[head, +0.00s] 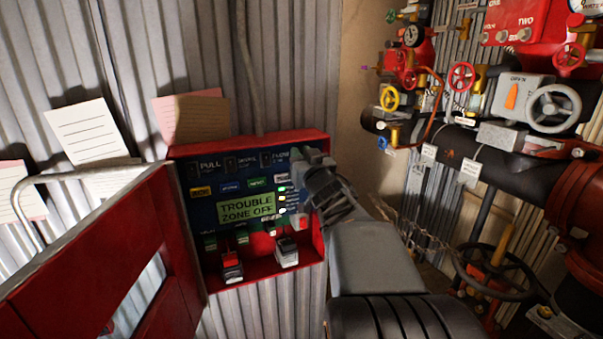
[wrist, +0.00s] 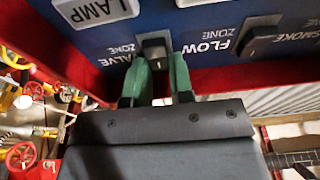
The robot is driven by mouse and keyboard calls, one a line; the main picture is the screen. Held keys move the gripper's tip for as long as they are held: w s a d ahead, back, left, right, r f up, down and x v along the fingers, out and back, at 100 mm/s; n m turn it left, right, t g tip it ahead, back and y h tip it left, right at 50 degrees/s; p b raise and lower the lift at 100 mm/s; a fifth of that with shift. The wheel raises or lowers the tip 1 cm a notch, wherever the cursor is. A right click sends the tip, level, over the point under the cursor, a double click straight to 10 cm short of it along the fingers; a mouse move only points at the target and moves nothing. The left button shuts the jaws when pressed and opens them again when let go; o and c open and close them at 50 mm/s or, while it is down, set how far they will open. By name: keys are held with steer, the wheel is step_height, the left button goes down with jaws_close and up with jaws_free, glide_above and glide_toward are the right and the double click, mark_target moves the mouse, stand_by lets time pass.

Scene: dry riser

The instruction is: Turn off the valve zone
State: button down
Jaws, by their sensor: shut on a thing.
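The alarm panel (head: 250,185) is a blue face in an open red box on the corrugated wall. Its green display (head: 247,207) reads "TROUBLE ZONE OFF". My gripper (head: 305,170) reaches the panel's upper right corner and hides that part of it. In the wrist view, the green fingertips of my gripper (wrist: 160,80) are closed on either side of a small black switch (wrist: 155,46). This switch stands between the partly cut off valve zone label (wrist: 117,57) and the flow zone label (wrist: 216,43).
The open red door (head: 110,265) stands out on the left. Red pipes, gauges and handwheels (head: 553,108) fill the right side. Another black switch (wrist: 260,35) is near my gripper. Paper sheets (head: 87,133) hang on the wall.

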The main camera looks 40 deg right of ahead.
steer(key=t+b, duration=0.1)
steer(key=b, duration=0.2)
steer(key=shift+f, duration=0.4)
steer(key=shift+r+b, duration=0.3)
steer(key=shift+b, duration=0.05)
steer(key=c, duration=1)
jaws_free()
steer(key=shift+f, duration=0.1)
